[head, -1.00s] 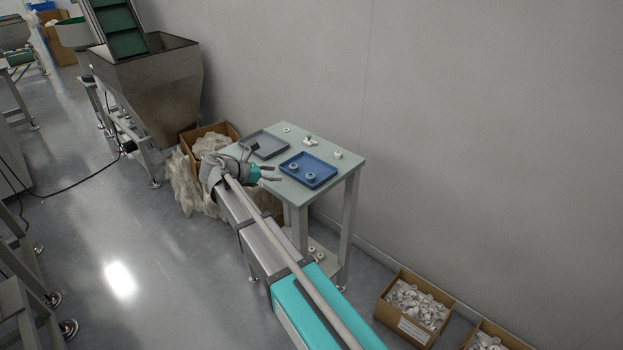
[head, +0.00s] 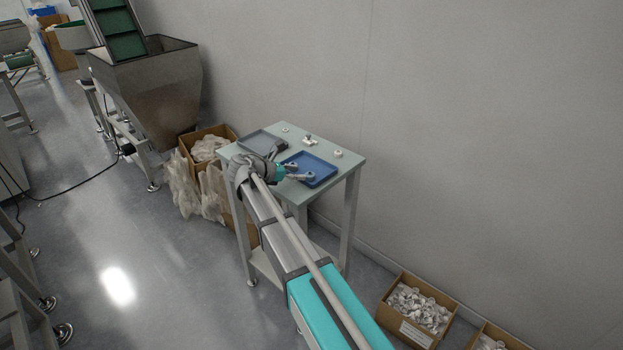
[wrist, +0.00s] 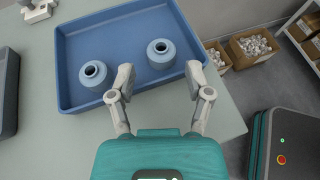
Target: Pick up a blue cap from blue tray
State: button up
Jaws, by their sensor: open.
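The blue tray (head: 320,181) lies on the small table, and in the wrist view the tray (wrist: 125,38) fills the upper middle. Two blue-grey caps with round holes sit in it: a left cap (wrist: 93,78) and a right cap (wrist: 161,56). My gripper (wrist: 160,80) is open and empty, its fingertips over the tray's near side. The right cap lies just beyond the gap between the fingertips; the left cap is left of the left finger. In the head view my gripper (head: 306,172) reaches over the tray's left part and covers the caps there.
A grey tray (head: 262,141) lies on the table (head: 345,165) left of the blue one. Small white parts, one of them a white fitting (head: 310,140), stand along the table's back. Cartons of parts (head: 415,306) stand on the floor by the wall.

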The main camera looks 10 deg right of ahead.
aim_at(309, 173)
jog(key=shift+d, duration=0.1)
jog(key=shift+b+x, duration=0.95)
jog(key=shift+x, duration=1.55)
jog(key=c, duration=0.5)
